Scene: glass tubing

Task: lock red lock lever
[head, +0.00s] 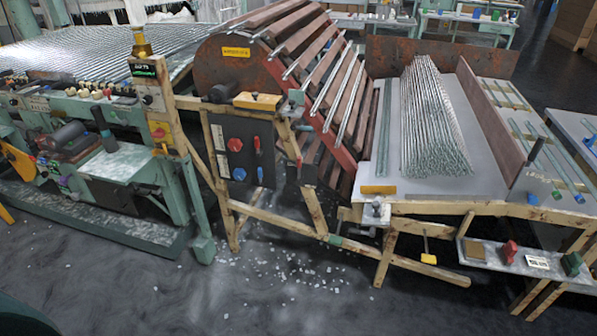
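A dark control panel (247,157) is fixed to the wooden frame below the large drum, near the picture's middle. A slim red lever (257,145) stands roughly upright on the panel's right side. A red knob (236,145) is to its left. A blue lever (260,175) is below the red one, and a blue knob (239,174) is at the lower left. The levers are too small to tell whether either is locked. Neither of my grippers shows in the head view.
A rusty drum (221,73) with wooden slats stands above the panel. A green machine (130,165) is at the left, and a table (400,188) with stacked glass tubes (430,120) at the right. Glass shards (290,283) litter the otherwise open floor in front.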

